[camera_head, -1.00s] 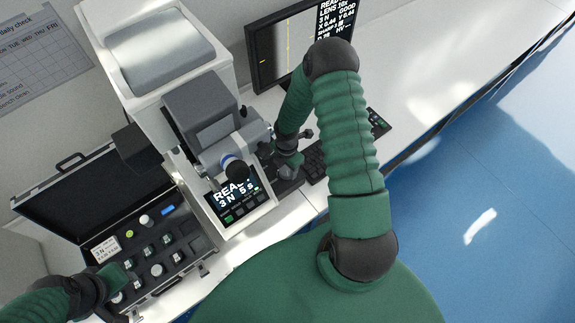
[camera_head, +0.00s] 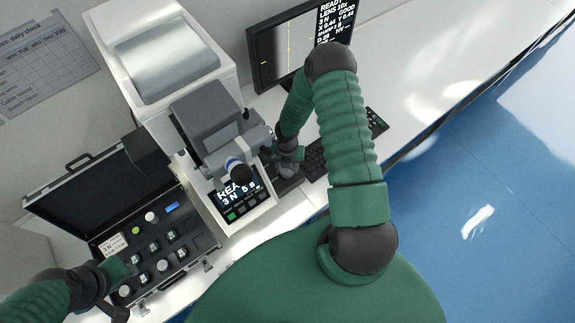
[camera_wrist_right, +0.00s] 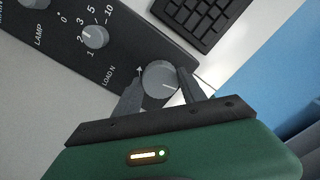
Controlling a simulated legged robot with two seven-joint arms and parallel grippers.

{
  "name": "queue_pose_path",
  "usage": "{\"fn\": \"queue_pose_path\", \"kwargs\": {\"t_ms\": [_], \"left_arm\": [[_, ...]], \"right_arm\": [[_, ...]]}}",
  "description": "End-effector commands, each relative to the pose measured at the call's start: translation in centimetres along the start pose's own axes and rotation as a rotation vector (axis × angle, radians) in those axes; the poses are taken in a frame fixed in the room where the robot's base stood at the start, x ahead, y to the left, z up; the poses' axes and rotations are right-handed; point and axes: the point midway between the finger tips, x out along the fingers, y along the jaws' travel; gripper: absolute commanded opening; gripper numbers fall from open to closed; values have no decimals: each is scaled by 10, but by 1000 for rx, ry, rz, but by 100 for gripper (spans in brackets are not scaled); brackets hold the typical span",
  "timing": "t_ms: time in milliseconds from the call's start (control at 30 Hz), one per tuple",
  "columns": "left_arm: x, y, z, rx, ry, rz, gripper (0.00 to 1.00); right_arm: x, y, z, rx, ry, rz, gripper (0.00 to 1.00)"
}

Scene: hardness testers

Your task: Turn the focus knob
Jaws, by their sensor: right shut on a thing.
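In the right wrist view, a round grey knob (camera_wrist_right: 158,75) with a white pointer line stands at the right end of a black control panel (camera_wrist_right: 128,52). Its label cannot be read, so I take it as the focus knob from the task alone. My right gripper (camera_wrist_right: 161,82) is shut on it, one finger at each side. In the head view my right gripper (camera_head: 287,160) is low beside the tester (camera_head: 205,120), and the knob is hidden there. My left arm (camera_head: 75,290) comes in at the lower left; its jaws are too unclear to judge.
A load knob (camera_wrist_right: 95,37) is on the same panel, left of the held one. A keyboard (camera_wrist_right: 192,22) lies close beyond the panel. A monitor (camera_head: 290,45) stands behind. An open black case (camera_head: 150,240) with small parts lies left of the tester.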

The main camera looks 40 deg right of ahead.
Motion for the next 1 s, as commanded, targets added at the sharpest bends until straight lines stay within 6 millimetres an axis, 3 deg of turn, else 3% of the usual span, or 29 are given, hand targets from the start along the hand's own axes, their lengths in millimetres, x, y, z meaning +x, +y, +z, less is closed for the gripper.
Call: {"fn": "queue_pose_path", "kwargs": {"t_ms": [500,533,600,700,1000], "left_arm": [[0,0,0,0,0,0,36],[0,0,0,0,0,0,36],[0,0,0,0,0,0,36],[-1,0,0,0,0,0,36],[-1,0,0,0,0,0,36]], "right_arm": [[2,1,-4,-23,7,2,8],[2,1,-4,-23,7,2,51],[2,1,-4,-22,7,1,60],[2,0,-3,-21,5,0,70],[-1,-1,-1,-20,2,0,70]]}}
